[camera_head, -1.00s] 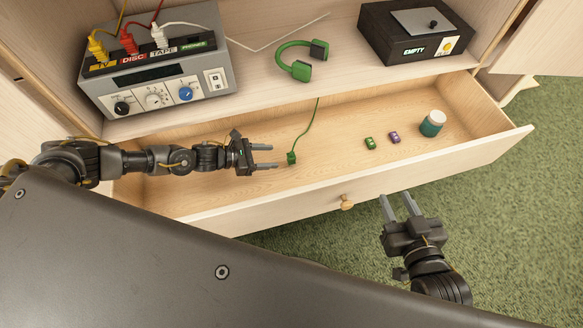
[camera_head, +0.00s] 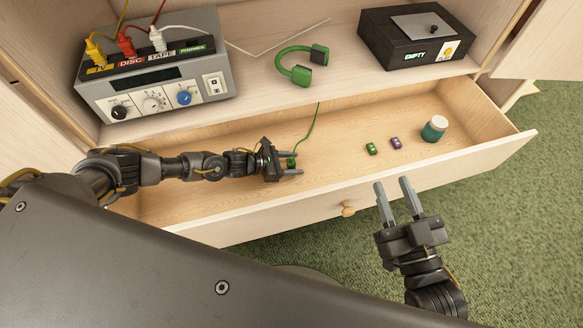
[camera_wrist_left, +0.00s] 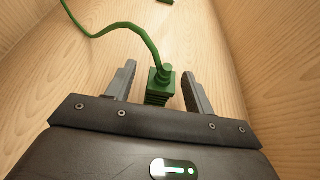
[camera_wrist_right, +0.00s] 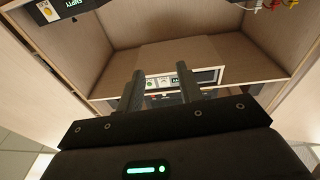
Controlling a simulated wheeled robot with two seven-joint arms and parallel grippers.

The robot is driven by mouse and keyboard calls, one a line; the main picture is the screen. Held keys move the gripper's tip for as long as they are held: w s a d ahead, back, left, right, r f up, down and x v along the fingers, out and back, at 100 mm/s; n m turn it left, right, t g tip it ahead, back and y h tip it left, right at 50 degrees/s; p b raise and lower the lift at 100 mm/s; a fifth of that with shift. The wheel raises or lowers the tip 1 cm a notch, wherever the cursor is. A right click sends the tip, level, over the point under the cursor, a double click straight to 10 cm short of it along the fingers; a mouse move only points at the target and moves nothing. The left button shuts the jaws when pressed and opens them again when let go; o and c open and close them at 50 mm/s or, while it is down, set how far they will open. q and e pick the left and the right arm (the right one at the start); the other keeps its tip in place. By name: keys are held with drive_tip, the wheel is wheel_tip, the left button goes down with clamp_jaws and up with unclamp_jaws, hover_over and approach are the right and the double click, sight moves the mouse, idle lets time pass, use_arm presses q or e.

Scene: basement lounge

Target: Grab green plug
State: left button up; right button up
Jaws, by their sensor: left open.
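The green plug (camera_head: 291,163) is on its green cord inside the open drawer (camera_head: 330,184). In the left wrist view the plug (camera_wrist_left: 160,82) lies between the two fingers of my left gripper (camera_wrist_left: 158,88), with a small gap visible on each side. In the head view my left gripper (camera_head: 292,165) reaches in from the left, open around the plug. The green cord (camera_head: 310,125) runs up from the plug over the drawer's back edge to the shelf. My right gripper (camera_head: 393,190) is open and empty, in front of the drawer.
Green headphones (camera_head: 300,66), a grey audio unit (camera_head: 155,85) with yellow, red and white plugs, and a black box (camera_head: 415,38) stand on the shelf. Two small items, green (camera_head: 371,149) and purple (camera_head: 396,143), and a teal jar (camera_head: 434,129) sit in the drawer's right part.

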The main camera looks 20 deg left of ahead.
use_arm(q)
drive_tip(key=shift+x, duration=0.85)
use_arm(e)
drive_tip(key=shift+s+a+r+t+y, duration=0.15)
drive_tip(key=shift+r+y, duration=0.15)
drive_tip(key=shift+r, duration=0.1)
drive_tip(key=shift+s+a+r+t+y, duration=0.15)
drive_tip(key=shift+r+y, duration=0.15)
drive_tip(key=shift+r, duration=0.05)
use_arm(q)
drive_tip(key=shift+c, duration=0.3)
drive_tip(key=c, duration=1)
use_arm(e)
drive_tip(key=shift+h, duration=0.3)
use_arm(q)
drive_tip(key=shift+r, duration=0.2)
